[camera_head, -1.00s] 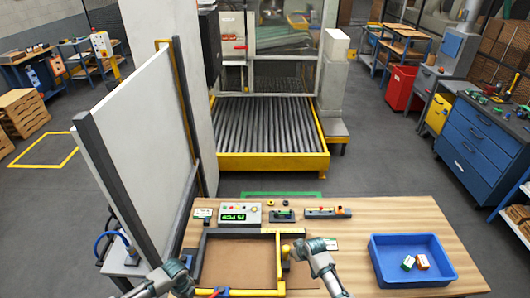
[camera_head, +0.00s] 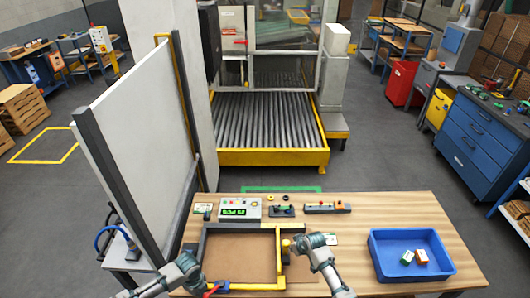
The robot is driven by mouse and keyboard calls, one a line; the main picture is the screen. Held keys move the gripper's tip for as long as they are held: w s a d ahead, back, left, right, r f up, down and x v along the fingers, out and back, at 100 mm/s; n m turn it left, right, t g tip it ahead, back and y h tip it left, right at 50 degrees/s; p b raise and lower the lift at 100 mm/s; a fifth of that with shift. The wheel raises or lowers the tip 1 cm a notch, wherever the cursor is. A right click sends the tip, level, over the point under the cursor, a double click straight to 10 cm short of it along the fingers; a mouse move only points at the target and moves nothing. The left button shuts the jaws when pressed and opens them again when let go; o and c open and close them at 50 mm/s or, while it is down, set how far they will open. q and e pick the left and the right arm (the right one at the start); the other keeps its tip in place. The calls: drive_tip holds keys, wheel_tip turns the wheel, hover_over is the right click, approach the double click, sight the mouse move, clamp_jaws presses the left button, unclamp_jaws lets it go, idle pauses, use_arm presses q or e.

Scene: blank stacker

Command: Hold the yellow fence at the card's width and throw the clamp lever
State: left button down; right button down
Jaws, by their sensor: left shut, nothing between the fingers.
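The yellow fence (camera_head: 279,262) stands along the right side of a dark-framed bay with a brown card (camera_head: 240,258) in it. My left gripper (camera_head: 203,286) is shut and empty at the front left corner of the bay. A small red-tipped part, possibly the clamp lever (camera_head: 214,288), is just right of its fingertips. I cannot tell whether they touch.
A control box with a green display (camera_head: 239,209) and small button blocks line the back of the wooden table (camera_head: 410,211). A blue tray (camera_head: 384,276) with two small boxes is at the right. A white panel (camera_head: 136,137) stands left of the table.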

use_arm(q)
drive_tip(key=shift+d, duration=2.05)
use_arm(e)
drive_tip(key=shift+a, duration=0.1)
use_arm(q)
drive_tip(key=shift+d, duration=2)
approach(210, 293)
drive_tip(key=shift+s+d+f, duration=0.25)
drive_tip(key=shift+s+d, duration=0.05)
drive_tip(key=shift+s, duration=0.3)
drive_tip(key=shift+s+d+f, duration=0.2)
drive_tip(key=shift+s+d, duration=0.1)
drive_tip(key=shift+s, duration=0.25)
